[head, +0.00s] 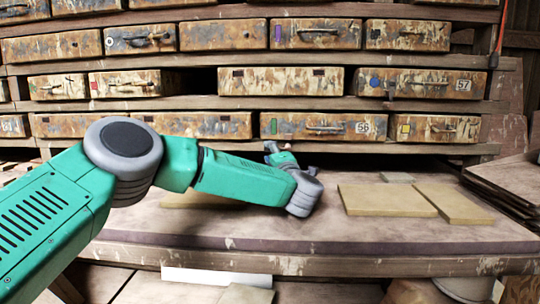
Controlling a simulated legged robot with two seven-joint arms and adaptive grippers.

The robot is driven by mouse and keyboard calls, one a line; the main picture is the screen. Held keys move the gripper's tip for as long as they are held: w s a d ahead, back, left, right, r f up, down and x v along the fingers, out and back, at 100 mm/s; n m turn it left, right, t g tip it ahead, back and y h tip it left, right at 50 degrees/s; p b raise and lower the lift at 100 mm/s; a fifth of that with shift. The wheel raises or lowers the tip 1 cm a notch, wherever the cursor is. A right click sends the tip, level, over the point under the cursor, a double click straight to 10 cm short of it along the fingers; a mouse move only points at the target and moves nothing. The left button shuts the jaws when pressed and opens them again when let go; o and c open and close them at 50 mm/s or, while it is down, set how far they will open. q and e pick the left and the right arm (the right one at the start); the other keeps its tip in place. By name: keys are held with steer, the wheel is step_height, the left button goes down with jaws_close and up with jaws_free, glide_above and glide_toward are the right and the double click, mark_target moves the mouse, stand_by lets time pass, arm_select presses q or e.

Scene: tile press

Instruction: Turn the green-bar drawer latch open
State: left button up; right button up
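My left arm reaches in from the left over the bench. My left gripper (277,147) is just below the drawer's left part, below and left of the latch. It looks apart from the latch. Its fingers are small and partly hidden by my wrist, so their opening is unclear. My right gripper is out of view.
Other worn drawers fill the rack, including number 57 (425,83) and a yellow-marked one (438,129). Tan tiles (388,200) lie on the bench (330,228) right of my wrist. Dark sheets (505,185) are stacked at the right edge. The bench front is clear.

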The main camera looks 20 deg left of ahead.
arm_select(q)
steer(key=v, duration=1.1)
steer(key=shift+s+d+f, duration=0.2)
steer(key=shift+d, duration=0.1)
